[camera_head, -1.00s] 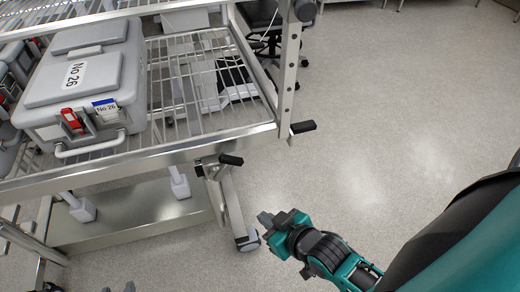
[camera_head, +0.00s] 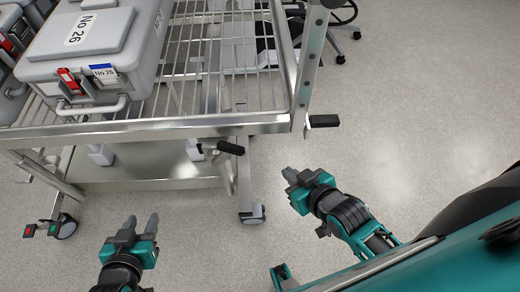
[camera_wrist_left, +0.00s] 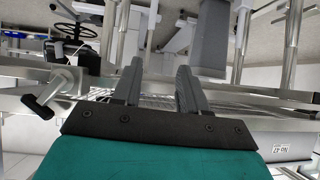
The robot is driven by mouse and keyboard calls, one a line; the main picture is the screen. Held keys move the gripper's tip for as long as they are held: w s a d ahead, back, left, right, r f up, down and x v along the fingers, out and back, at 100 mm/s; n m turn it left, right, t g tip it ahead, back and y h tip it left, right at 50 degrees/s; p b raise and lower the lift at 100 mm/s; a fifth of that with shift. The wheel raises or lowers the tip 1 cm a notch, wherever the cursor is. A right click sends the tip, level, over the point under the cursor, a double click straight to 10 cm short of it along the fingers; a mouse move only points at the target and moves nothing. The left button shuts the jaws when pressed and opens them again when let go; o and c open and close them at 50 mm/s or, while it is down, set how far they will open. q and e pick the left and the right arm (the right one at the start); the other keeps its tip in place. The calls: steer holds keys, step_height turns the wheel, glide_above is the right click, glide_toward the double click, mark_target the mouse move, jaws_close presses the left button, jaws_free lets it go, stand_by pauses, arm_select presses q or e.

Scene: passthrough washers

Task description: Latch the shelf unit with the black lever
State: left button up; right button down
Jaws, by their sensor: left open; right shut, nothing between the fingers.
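The shelf unit is a metal wire rack with a steel front rail (camera_head: 150,128). A black lever (camera_head: 230,148) on a metal bracket sticks out below that rail. A second black handle (camera_head: 324,121) sticks out to the right from the corner post. My left gripper (camera_head: 141,222) is open and empty, in front of the rack, below and left of the lever. In the left wrist view its open fingers (camera_wrist_left: 158,68) have nothing between them, and a black lever (camera_wrist_left: 38,107) on a metal bracket shows at the left. My right gripper (camera_head: 291,177) is shut and empty, below the corner handle and apart from it.
A grey case (camera_head: 90,45) labelled No 26 stands on the wire shelf at the left. A caster wheel (camera_head: 253,214) stands below the rack's corner. A chair (camera_head: 345,18) is behind the rack. The floor (camera_head: 420,110) at the right is clear.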

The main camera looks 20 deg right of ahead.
arm_select(q)
steer(key=shift+a, duration=0.1)
arm_select(e)
steer(key=shift+a, duration=0.1)
steer(key=w+f+n+t+y+b, duration=0.6)
steer(key=w+n+b, duration=0.4)
steer(key=b, duration=0.6)
arm_select(q)
steer(key=w+d+f+b, duration=0.1)
steer(key=d+f+b, duration=0.1)
steer(key=f, duration=0.5)
steer(key=w+d+f+h+b, duration=0.1)
steer(key=f+b, duration=0.2)
steer(key=f, duration=0.5)
steer(key=shift+d, duration=0.4)
arm_select(e)
steer(key=s+d+r+n+g+y, duration=0.1)
steer(key=s+n+g+y, duration=0.3)
steer(key=n+y, duration=0.4)
steer(key=s+d+r+n+g+y, duration=0.1)
steer(key=s+d+n+g+y, duration=0.2)
steer(key=n, duration=0.9)
steer(key=g+y, duration=0.3)
steer(key=y, duration=0.2)
steer(key=shift+s, duration=0.35)
arm_select(q)
steer(key=shift+r, duration=0.1)
arm_select(e)
steer(key=shift+r, duration=0.1)
